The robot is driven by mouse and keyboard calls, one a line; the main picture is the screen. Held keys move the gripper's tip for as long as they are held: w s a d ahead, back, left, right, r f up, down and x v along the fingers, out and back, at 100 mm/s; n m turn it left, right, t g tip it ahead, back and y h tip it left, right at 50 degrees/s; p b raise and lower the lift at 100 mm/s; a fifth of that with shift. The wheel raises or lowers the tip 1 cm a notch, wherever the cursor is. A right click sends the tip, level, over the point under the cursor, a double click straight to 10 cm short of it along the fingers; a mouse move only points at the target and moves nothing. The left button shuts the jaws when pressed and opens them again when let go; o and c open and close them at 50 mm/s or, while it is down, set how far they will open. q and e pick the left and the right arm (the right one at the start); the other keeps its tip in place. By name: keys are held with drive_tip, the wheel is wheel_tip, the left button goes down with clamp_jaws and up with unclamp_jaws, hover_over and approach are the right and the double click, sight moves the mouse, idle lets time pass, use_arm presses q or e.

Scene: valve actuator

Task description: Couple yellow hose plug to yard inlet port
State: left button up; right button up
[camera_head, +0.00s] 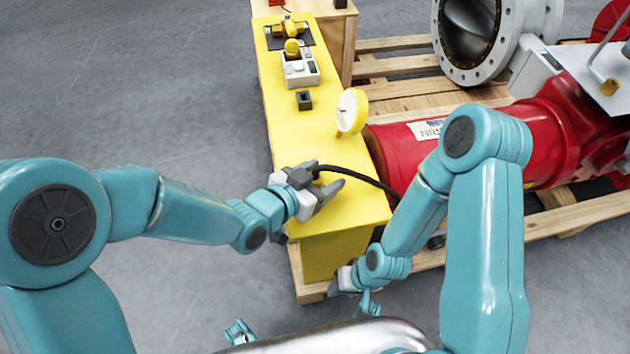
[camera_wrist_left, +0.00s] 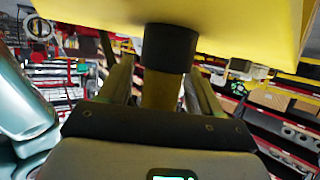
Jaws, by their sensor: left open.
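A yellow cylindrical plug body (camera_wrist_left: 160,92) shows in the left wrist view, its end meeting a black round collar (camera_wrist_left: 170,48) against a yellow surface. The collar looks like the port, but I cannot tell how deep the plug sits. My left gripper (camera_wrist_left: 162,88) is open, with a finger on either side of the plug and gaps visible. A black hose (camera_head: 360,174) reaches this spot. My right gripper (camera_head: 347,279) is low beside the bench, its jaws unclear.
The yellow bench (camera_head: 278,120) carries a round gauge (camera_head: 351,111), a small dark socket (camera_head: 304,100), a white switch box (camera_head: 301,68) and a yellow fitting (camera_head: 289,29). A red actuator (camera_head: 405,150) lies on a wooden pallet (camera_head: 405,68) to the right. Floor at left is clear.

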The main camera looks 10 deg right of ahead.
use_arm(q)
drive_tip(key=c, duration=1.1)
drive_tip(key=shift+r, duration=0.1)
drive_tip(key=shift+c, duration=0.2)
